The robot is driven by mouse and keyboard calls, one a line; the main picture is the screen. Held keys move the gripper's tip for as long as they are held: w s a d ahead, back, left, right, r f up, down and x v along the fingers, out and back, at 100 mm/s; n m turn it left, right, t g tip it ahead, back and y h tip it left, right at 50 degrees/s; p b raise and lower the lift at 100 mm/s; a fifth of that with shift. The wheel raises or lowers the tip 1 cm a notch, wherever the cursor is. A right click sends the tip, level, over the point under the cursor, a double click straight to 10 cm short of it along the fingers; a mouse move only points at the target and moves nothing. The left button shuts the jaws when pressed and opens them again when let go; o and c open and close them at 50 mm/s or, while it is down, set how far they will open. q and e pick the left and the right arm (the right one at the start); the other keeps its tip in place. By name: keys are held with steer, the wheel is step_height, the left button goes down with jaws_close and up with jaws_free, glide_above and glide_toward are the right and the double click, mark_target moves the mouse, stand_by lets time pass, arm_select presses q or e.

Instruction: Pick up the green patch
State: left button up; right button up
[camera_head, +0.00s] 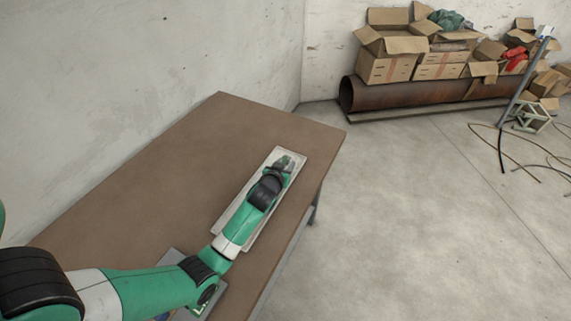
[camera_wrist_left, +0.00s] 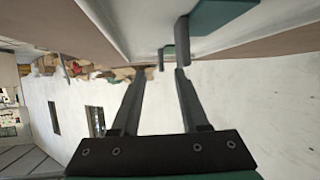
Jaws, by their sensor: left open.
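My left gripper (camera_head: 288,160) reaches over a long pale tray (camera_head: 246,236) on the brown table, near the tray's far end. In the left wrist view the two fingers stand apart with an open gap between their tips (camera_wrist_left: 159,74). A larger teal green piece (camera_wrist_left: 222,12) lies at the top right of that view. In the head view my arm hides most of the tray's middle. My right gripper is not seen.
The brown table (camera_head: 150,185) is bare on its left and far parts. A grey flat thing (camera_head: 176,257) lies partly under my forearm. Cardboard boxes (camera_head: 390,65) rest on a rusty pipe (camera_head: 420,93) far off. A wall borders the table's left.

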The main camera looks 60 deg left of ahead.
mark_target(288, 160)
arm_select(q)
steer(key=b+x, duration=0.1)
steer(key=x, duration=0.3)
steer(key=shift+s, duration=0.1)
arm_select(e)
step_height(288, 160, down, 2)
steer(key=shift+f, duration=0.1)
arm_select(q)
jaws_close()
